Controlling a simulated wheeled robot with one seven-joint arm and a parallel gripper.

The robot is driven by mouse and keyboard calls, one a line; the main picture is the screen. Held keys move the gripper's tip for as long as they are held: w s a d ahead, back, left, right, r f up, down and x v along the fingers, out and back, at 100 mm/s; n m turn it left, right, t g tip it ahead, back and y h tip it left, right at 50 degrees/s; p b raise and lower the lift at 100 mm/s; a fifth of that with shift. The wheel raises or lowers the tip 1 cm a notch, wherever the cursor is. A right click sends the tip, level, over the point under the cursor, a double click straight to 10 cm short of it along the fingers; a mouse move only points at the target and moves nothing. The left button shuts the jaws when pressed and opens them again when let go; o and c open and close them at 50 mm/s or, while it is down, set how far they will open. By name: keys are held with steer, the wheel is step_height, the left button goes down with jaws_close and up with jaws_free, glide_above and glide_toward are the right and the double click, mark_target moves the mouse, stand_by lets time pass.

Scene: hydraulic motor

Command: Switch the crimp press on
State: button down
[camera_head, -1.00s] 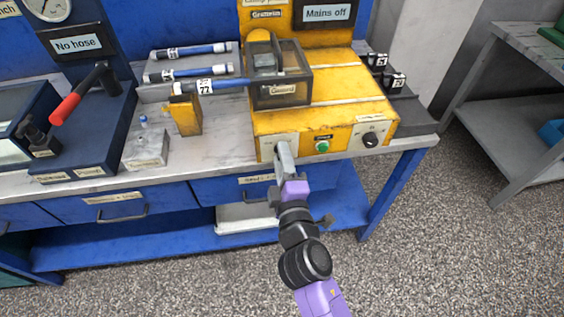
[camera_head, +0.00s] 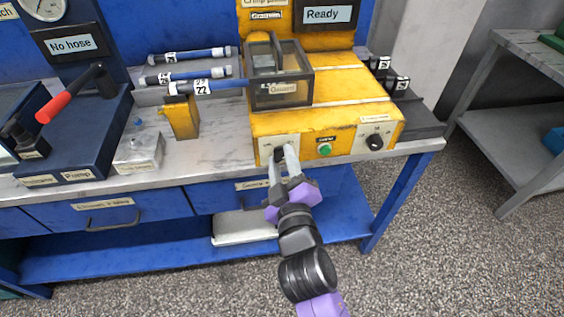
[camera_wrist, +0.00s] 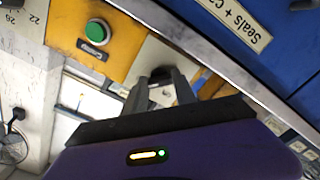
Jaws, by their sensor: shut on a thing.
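The yellow crimp press (camera_head: 285,126) stands on the bench, and its display (camera_head: 327,14) reads "Ready". My gripper (camera_head: 283,153) is at the left end of the press's front panel. It is shut on the dark switch knob (camera_wrist: 161,90), with one finger on each side in the wrist view. The fingers hide part of the knob. To the right on the panel are a green button (camera_head: 324,150) and another black knob (camera_head: 375,142).
A guard box (camera_head: 281,95) sits on the press, with a blue hose (camera_head: 220,85) running to it. A yellow block (camera_head: 183,118) and a grey box (camera_head: 140,151) stand to the left. Drawers (camera_head: 106,212) lie below the bench edge. Open floor lies to the right.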

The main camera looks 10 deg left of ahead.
steer(key=shift+f, duration=0.15)
steer(key=c, duration=1)
jaws_free()
steer(key=v, duration=0.8)
steer(key=shift+w, duration=0.1)
